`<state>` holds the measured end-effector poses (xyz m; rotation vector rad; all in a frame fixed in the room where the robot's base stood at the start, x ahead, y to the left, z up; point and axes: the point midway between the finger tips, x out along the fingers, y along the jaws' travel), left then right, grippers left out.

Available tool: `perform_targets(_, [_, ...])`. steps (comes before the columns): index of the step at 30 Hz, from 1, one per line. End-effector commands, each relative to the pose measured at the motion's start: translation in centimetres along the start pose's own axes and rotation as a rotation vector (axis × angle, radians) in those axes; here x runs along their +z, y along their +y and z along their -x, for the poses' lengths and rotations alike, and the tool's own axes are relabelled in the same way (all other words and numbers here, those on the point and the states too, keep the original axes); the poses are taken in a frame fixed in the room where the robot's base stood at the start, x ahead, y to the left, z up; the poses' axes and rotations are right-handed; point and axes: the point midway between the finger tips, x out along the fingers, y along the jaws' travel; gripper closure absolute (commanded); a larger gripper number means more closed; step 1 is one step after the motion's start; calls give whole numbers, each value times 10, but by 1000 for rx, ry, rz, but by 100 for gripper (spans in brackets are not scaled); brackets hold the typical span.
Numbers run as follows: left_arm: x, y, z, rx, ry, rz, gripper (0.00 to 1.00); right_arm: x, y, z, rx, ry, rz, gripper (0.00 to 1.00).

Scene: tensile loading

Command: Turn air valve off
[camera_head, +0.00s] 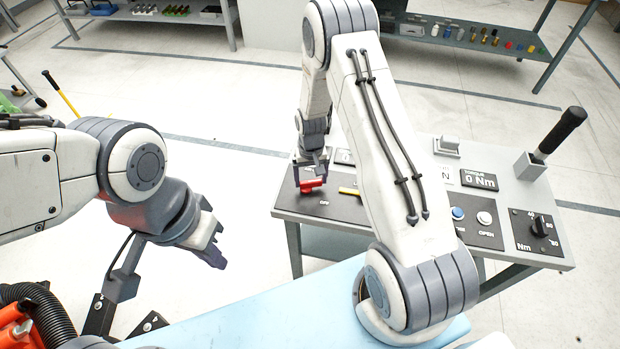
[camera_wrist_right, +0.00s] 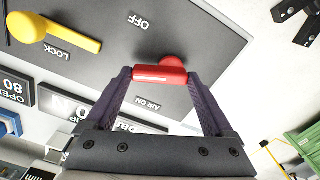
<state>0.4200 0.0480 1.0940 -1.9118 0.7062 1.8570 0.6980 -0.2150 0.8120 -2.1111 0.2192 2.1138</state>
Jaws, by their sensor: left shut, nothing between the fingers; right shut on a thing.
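The red air valve handle (camera_head: 309,186) sits at the left end of the control bench's dark panel (camera_head: 338,208). My right gripper (camera_head: 312,168) is shut on this handle. In the right wrist view the red handle (camera_wrist_right: 160,75) lies between the two fingertips, with its round hub just behind it. The handle lies between the "OFF" label (camera_wrist_right: 138,20) and the "AIR ON" label (camera_wrist_right: 147,104). My left gripper (camera_head: 213,256) is shut and empty, low at the left, away from the bench.
A yellow lock lever (camera_wrist_right: 60,36) is close to the valve; it also shows in the head view (camera_head: 349,191).

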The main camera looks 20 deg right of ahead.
Motion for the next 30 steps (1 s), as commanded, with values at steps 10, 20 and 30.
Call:
perform_targets(10, [0, 0, -6, 0, 0, 0, 100, 3, 0, 1, -1, 3, -260, 68])
perform_targets(20, [0, -1, -8, 0, 0, 0, 100, 4, -1, 1, -1, 4, -382, 68])
perform_targets(30, [0, -1, -8, 0, 0, 0, 100, 4, -1, 2, -2, 4, -407, 68])
